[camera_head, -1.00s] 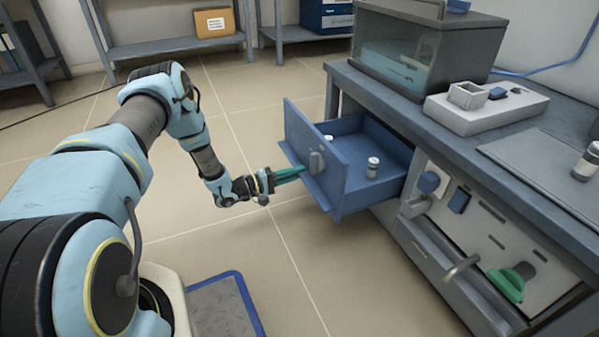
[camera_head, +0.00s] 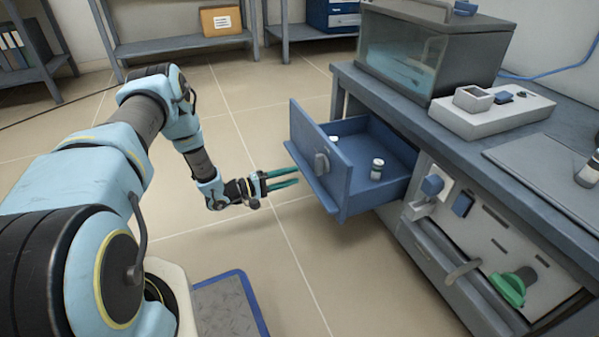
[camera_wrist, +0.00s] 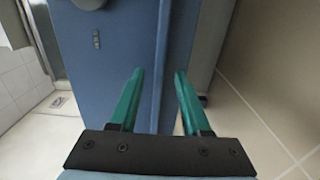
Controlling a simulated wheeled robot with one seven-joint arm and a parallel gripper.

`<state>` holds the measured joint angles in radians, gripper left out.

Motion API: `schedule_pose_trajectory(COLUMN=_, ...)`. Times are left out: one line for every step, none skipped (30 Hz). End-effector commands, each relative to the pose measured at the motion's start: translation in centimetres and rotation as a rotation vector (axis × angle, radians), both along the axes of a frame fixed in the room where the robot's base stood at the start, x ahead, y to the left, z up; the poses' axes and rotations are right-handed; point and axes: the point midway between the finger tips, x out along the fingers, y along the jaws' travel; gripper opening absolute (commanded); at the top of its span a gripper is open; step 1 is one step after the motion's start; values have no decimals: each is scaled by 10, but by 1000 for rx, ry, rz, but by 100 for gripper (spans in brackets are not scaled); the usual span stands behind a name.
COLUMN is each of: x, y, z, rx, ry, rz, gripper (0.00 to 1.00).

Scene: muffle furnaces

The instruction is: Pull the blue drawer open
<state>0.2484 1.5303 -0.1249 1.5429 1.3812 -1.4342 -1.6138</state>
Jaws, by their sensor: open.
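The blue drawer (camera_head: 362,165) stands pulled out from the grey bench, with its inside showing. The lower edge of the panel shows between the fingertips.
The grey bench (camera_head: 470,135) stands at the right with a glass-fronted box (camera_head: 420,60) and a white device (camera_head: 490,108) on top. A green handle (camera_head: 512,287) sticks out of its lower front. Shelves (camera_head: 180,45) stand at the back. The floor around my gripper is clear.

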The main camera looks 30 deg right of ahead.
Motion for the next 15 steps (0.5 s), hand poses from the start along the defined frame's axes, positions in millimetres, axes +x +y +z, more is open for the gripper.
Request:
schedule_pose_trajectory(x=1, y=12, z=3, rx=1, ry=2, rz=3, gripper=48)
schedule_pose_trajectory(x=1, y=18, z=3, rx=0, ry=2, rz=2, gripper=48)
schedule_pose_trajectory(x=2, y=26, z=2, rx=1, ry=2, rz=2, gripper=48)
schedule_pose_trajectory(x=2, y=31, z=2, rx=1, ry=1, rz=3, gripper=48)
schedule_pose_trajectory(x=2, y=37, z=2, rx=1, ry=1, rz=3, gripper=48)
schedule_pose_trajectory(x=2, y=43, z=3, rx=0, ry=1, rz=2, gripper=48)
schedule_pose_trajectory(x=3, y=48, z=2, rx=0, ry=0, rz=1, gripper=48)
schedule_pose_trajectory(x=3, y=52, z=2, rx=1, ry=0, rz=2, gripper=48)
schedule_pose_trajectory(x=3, y=57, z=1, rx=1, ry=0, rz=2, gripper=48)
schedule_pose_trajectory(x=4, y=60, z=1, rx=0, ry=0, rz=2, gripper=48)
schedule_pose_trajectory(x=4, y=62, z=1, rx=0, ry=0, rz=1, gripper=48)
schedule_pose_trajectory(x=3, y=65, z=1, rx=-1, ry=0, rz=0, gripper=48)
schedule_pose_trajectory(x=3, y=66, z=1, rx=-1, ry=0, rz=0, gripper=48)
schedule_pose_trajectory(x=3, y=67, z=0, rx=-1, ry=0, rz=0, gripper=48)
schedule_pose_trajectory(x=3, y=68, z=0, rx=-1, ry=0, rz=-1, gripper=48)
